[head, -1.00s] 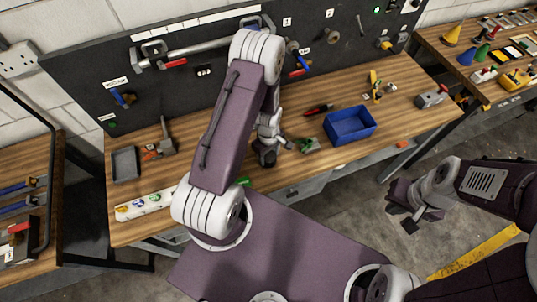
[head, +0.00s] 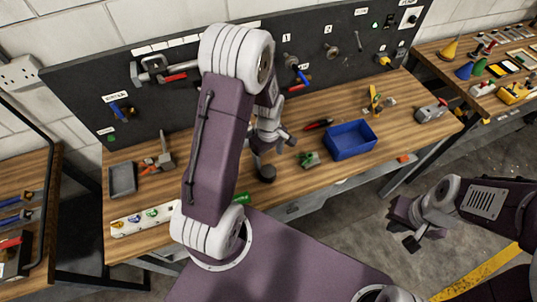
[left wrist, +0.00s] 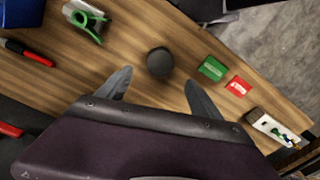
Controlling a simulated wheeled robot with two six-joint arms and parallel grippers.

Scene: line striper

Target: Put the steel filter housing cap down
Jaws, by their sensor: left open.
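The steel filter housing cap looks like a dark round disc (left wrist: 160,62) standing on the wooden bench in the left wrist view. In the head view it shows as a dark round shape (head: 267,174) near the bench's front edge. My left gripper (left wrist: 160,90) is open, with one finger to each side and the cap beyond the fingertips, apart from them. In the head view the left gripper (head: 262,152) is just above the cap, partly hidden by my arm. My right gripper (head: 409,228) hangs off the bench over the floor, its jaw state unclear.
A green clamp-like part (head: 308,159) and a blue bin (head: 350,140) are right of the cap. Green (left wrist: 212,68) and red (left wrist: 239,86) blocks lie near it in the wrist view. A grey tray (head: 122,178) stands at the bench's left.

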